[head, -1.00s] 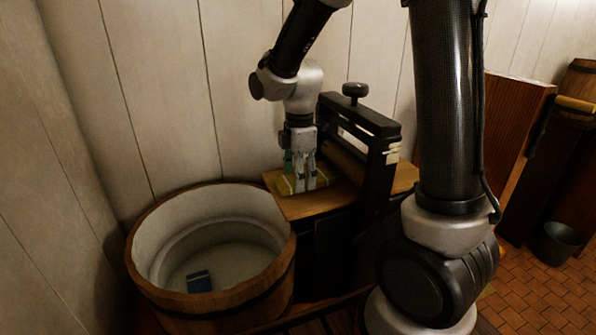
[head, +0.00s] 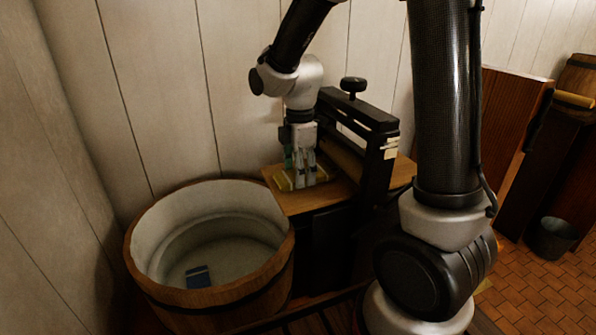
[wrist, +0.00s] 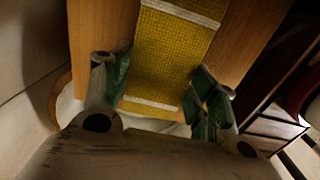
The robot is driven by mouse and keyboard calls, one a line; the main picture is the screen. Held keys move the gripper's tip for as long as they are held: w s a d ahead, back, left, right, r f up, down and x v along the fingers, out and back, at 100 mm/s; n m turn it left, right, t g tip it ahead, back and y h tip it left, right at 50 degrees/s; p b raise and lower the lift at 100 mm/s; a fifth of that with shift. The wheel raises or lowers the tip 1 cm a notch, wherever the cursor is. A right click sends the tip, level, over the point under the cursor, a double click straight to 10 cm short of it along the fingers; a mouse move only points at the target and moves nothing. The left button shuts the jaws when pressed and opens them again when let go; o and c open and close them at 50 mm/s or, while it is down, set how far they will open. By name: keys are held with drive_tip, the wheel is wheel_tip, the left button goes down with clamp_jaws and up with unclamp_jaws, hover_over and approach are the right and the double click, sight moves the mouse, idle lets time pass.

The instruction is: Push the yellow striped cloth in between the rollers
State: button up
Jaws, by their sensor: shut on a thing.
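The yellow striped cloth (wrist: 172,58) lies on the wooden board (head: 318,198) in front of the wringer (head: 358,112). In the wrist view it is a flat yellow strip with white cross stripes, running away from me. A bit of it shows beside the fingers in the head view (head: 284,184). My gripper (head: 304,184) points down at the board, left of the wringer. It is shut on the cloth, with its green-padded fingers (wrist: 160,84) on either side of the strip. The rollers (head: 342,156) are partly hidden by the wringer's dark frame.
A round wooden tub (head: 284,258) stands left of the board, with a small blue thing (head: 198,277) at its bottom. The plank wall (head: 165,90) is close behind. A metal bucket (head: 553,238) stands on the tiled floor at the right.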

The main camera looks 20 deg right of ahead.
drive_tip(key=shift+d, duration=1.5)
drive_tip(key=o, duration=1.2)
drive_tip(key=shift+c, duration=0.2)
drive_tip(key=shift+a, duration=0.1)
